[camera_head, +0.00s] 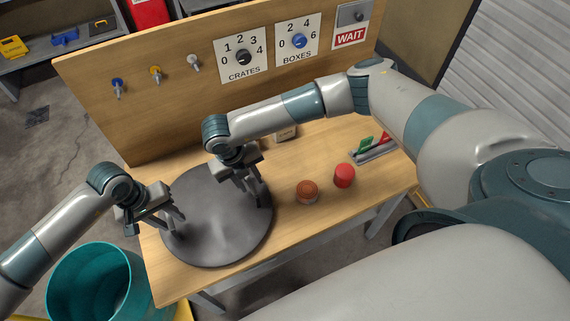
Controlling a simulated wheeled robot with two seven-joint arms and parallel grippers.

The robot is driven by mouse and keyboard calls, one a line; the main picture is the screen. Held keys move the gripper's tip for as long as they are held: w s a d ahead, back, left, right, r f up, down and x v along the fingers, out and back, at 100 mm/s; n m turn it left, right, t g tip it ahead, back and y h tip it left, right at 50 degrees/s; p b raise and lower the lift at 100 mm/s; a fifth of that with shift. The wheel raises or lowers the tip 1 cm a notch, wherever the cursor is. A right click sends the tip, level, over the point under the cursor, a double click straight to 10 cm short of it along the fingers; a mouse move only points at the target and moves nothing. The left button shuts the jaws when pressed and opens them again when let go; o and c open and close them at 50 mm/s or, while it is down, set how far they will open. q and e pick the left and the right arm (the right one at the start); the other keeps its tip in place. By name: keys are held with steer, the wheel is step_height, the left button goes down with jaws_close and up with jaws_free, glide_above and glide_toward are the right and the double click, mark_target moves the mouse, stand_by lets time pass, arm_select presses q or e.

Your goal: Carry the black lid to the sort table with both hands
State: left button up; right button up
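The black lid (215,235) is a large dark grey disc on the left part of the wooden table, flat or nearly so. I cannot tell whether it rests on the tabletop or is held just above it. My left gripper (176,219) is at the lid's left rim. My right gripper (257,194) points down at the lid's upper right rim. At both grippers the fingertips overlap the rim in view, and I cannot tell whether they grip it.
A backboard (190,105) with hooks and dials rises behind the table (290,235). A teal drum (90,285) stands on the floor at lower left. A grey shelf (65,55) with coloured bins is beyond.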

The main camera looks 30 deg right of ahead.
arm_select(q)
steer(key=shift+r, duration=0.1)
step_height(320, 180, up, 12)
steer(key=a, duration=0.2)
steer(key=shift+a, duration=0.15)
stand_by(0.4)
steer(key=shift+f, duration=0.2)
arm_select(e)
steer(key=shift+r, duration=0.1)
step_height(320, 180, up, 12)
steer(key=a, duration=0.2)
steer(key=shift+a+f, duration=0.2)
stand_by(0.6)
